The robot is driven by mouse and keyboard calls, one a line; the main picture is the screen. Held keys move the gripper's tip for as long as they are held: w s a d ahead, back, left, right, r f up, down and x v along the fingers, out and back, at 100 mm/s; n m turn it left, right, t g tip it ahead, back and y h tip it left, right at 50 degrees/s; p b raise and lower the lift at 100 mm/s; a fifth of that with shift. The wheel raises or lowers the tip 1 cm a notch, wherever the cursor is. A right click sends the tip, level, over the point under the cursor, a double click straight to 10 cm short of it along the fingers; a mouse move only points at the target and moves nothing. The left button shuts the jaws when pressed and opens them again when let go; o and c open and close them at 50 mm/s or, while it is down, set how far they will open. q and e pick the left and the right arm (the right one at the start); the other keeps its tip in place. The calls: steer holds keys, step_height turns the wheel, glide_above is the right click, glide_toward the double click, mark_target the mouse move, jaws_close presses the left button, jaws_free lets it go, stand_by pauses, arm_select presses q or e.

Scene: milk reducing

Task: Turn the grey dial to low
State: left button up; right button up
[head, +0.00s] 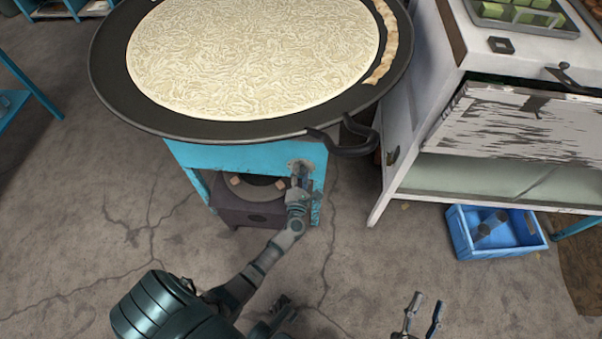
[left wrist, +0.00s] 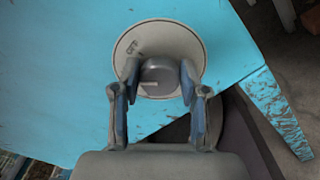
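The grey dial (left wrist: 160,77) sits on a round pale plate (left wrist: 190,42) on the front of the blue stove stand (left wrist: 80,80). The plate carries the word OFF at its upper left. A light mark shows on the dial's face. My left gripper (left wrist: 158,92) has one finger on each side of the dial, close to its sides; I cannot tell if both touch it. In the head view my left gripper (head: 302,178) is at the stand's front right and hides most of the dial. My right gripper (head: 420,312) is open and empty, low over the floor.
A wide black pan (head: 115,75) with a pale milky layer (head: 255,55) rests on the stand. Its handle (head: 345,145) juts out just above my left gripper. A white cabinet (head: 410,110) and a blue crate (head: 500,250) are at the right. The front floor is clear.

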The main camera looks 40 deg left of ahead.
arm_select(q)
steer(key=o, duration=0.4)
steer(key=shift+d+f, duration=0.1)
steer(key=shift+f, duration=0.05)
steer(key=shift+w, duration=0.1)
steer(key=v, duration=1.2)
